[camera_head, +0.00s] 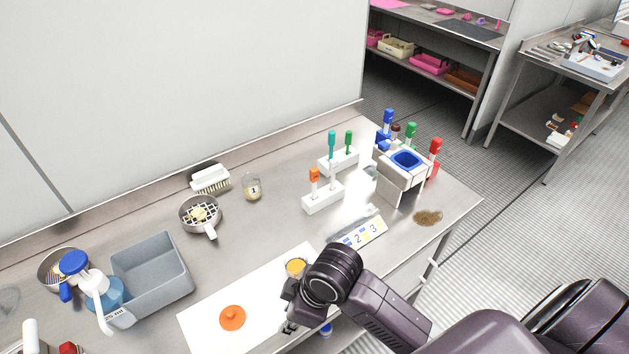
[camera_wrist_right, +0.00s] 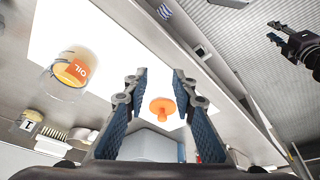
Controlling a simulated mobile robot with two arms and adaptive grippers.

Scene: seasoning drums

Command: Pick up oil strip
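A glass jar (camera_head: 296,267) with yellow-orange contents stands at the far right corner of a white mat (camera_head: 205,333). In the right wrist view the jar (camera_wrist_right: 55,85) carries an orange label (camera_wrist_right: 77,70) reading "OIL". I cannot make out a separate strip. An orange knobbed lid (camera_head: 232,317) lies on the mat; it also shows between my fingers in the wrist view (camera_wrist_right: 162,107). My right gripper (camera_wrist_right: 160,125) is open and empty above the mat's right side, beside the jar. My left gripper (camera_wrist_right: 275,32) shows only in the wrist view, apart from the table, with its tips apart.
A grey bin (camera_head: 150,270) and a blue-topped spray bottle (camera_head: 75,265) stand at left. A strainer (camera_head: 200,215), brush (camera_head: 210,178) and jar marked 1 (camera_head: 253,187) are behind. White holders (camera_head: 323,200) with coloured-handled tools and a numbered strip (camera_head: 360,232) are at right.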

